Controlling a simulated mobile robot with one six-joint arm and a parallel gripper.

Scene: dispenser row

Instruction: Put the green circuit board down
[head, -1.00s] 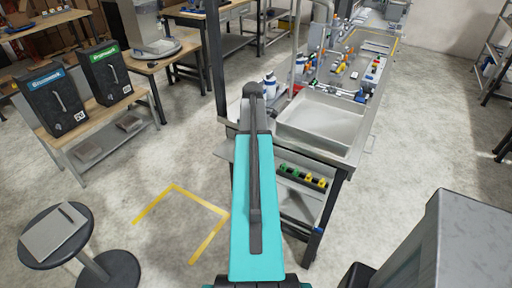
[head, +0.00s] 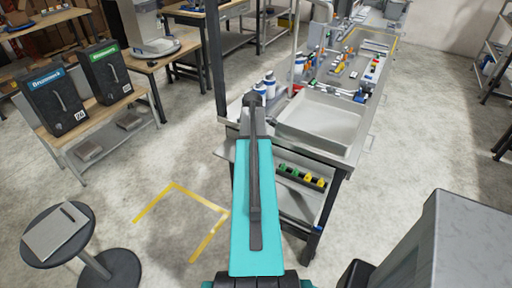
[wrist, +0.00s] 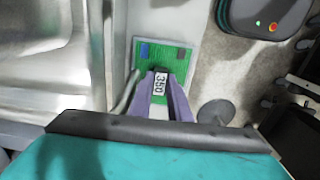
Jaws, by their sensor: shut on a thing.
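The green circuit board (wrist: 176,57) shows in the wrist view, just beyond my fingertips. It has a blue part, a reddish part and a white label reading 350. My gripper (wrist: 161,77), with two purple-grey fingers, is shut on the board's near edge by the label. A light grey flat surface (wrist: 170,22) shows behind the board; I cannot tell whether the board touches it. In the head view my own teal arm hides the gripper and the board.
A metal basin (head: 320,122) is set in the bench right of my arm. White and blue bottles (head: 268,82) stand behind. Yellow and green items (head: 302,177) line a lower shelf. A round stool (head: 58,235) with a grey tablet-like item stands at left. Floor between is clear.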

